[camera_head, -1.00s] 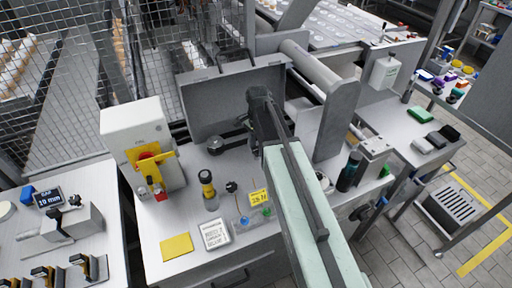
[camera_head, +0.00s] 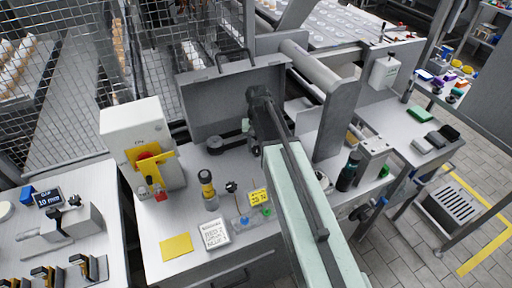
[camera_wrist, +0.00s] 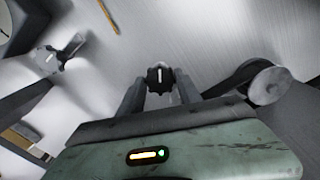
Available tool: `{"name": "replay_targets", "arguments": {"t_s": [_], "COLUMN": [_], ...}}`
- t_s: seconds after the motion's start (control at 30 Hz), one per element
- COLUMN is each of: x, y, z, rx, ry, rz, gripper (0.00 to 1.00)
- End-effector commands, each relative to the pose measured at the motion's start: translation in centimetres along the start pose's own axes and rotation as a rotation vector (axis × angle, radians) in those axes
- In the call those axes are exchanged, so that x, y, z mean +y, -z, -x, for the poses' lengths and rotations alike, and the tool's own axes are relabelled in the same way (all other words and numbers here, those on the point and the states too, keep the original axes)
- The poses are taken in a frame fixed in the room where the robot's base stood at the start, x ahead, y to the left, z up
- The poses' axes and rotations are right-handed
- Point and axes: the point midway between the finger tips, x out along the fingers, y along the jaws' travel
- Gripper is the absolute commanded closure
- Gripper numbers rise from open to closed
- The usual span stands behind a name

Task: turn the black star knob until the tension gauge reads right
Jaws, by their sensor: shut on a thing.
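In the wrist view, my gripper (camera_wrist: 159,88) has its two grey fingers on either side of a black star knob (camera_wrist: 159,76) with a white mark on its face. The fingers are shut on this knob. A round dial (camera_wrist: 16,22), possibly the tension gauge, is cut off at the top left corner; its reading cannot be made out. In the head view, my arm reaches over the bench to the open grey panel, and its dark wrist (camera_head: 261,97) hides the fingers and the held knob.
A second star-shaped knob (camera_wrist: 48,60) is left of my gripper and a rounded grey lever (camera_wrist: 268,84) is right.

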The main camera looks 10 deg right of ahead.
Motion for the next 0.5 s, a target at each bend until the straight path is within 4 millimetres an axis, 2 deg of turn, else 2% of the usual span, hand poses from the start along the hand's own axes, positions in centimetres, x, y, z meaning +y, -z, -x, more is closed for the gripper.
{"name": "replay_targets", "arguments": {"t_s": [0.5], "x": [-0.03], "y": [0.28], "z": [0.06], "rx": [0.007], "ry": [-0.003], "rz": [0.487], "gripper": [0.99]}}
